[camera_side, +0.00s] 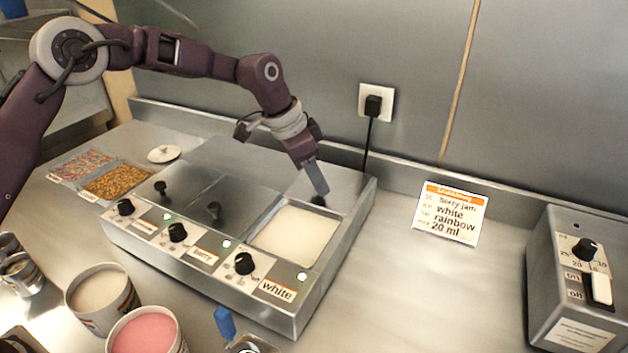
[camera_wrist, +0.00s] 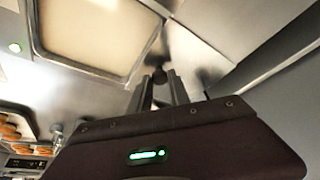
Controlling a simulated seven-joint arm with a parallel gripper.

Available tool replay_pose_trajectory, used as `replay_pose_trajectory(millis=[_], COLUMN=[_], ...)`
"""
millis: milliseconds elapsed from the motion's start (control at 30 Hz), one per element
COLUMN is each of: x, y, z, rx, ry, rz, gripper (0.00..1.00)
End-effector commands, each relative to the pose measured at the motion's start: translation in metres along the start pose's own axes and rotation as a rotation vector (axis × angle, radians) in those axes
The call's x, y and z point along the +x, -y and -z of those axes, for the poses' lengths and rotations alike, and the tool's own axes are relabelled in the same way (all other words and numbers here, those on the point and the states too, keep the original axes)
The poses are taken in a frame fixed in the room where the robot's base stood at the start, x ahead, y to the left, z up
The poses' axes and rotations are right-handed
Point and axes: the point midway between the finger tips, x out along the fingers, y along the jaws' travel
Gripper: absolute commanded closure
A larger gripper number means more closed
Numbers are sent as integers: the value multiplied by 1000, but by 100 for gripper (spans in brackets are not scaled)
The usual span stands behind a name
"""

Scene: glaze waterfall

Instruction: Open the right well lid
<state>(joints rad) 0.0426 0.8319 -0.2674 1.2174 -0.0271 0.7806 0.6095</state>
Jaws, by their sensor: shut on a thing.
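The right well (camera_side: 292,238), behind the label "white", is uncovered and shows a pale cream filling; it also shows in the wrist view (camera_wrist: 95,32). Its metal lid (camera_side: 343,190) lies flat behind the well, at the back of the station. My gripper (camera_side: 320,192) points down at the lid, its fingers shut on the dark lid knob (camera_wrist: 160,76). The fingers partly hide the knob in the side view.
The left lid knob (camera_side: 160,187) and middle lid knob (camera_side: 213,210) stand on closed lids. Dials line the station's front. Sprinkle trays (camera_side: 118,182) lie left, tubs (camera_side: 102,290) in front. An order card (camera_side: 450,213) and a switch box (camera_side: 578,285) are right.

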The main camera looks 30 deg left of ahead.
Motion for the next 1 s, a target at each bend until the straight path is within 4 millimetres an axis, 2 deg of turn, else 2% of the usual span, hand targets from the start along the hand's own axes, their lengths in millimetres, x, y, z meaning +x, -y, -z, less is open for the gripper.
replay_pose_trajectory(millis=[33,133,467,700,800,1000], x=[0,0,-4,-50,-65,-71], y=[0,0,0,0,0,0], z=[0,0,0,0,0,0], rx=[0,0,0,0,0,0], ry=[-2,-1,-1,-3,-2,0], rz=[0,0,1,3,2,0], gripper=[75,56,56,56,56,56])
